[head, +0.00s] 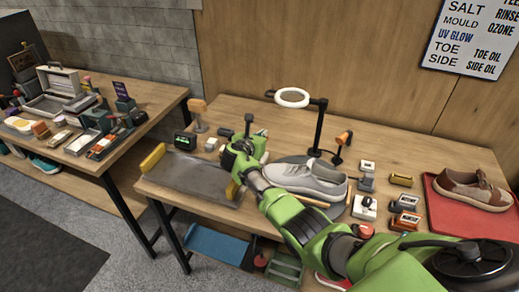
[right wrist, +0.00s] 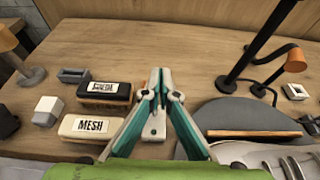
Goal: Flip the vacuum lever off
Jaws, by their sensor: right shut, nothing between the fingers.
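My right gripper (head: 240,150) reaches over the middle of the workbench, left of the grey sneaker (head: 305,178). In the right wrist view its teal and white fingers (right wrist: 160,76) are closed together at the tips with nothing between them. A small white block with a green dot (right wrist: 153,134) shows low between the finger links; I cannot tell whether it is the vacuum lever's base. No lever handle is clearly visible, and the gripper hides part of the bench there. My left gripper is not in view.
Brushes marked MESH (right wrist: 90,127) and another label (right wrist: 104,93) lie left of the fingers. A grey disc (right wrist: 245,118) and lamp stand (right wrist: 243,60) are at right. A grey tray with yellow handles (head: 190,175) sits at the bench's left. A red mat (head: 440,215) holds a brown shoe.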

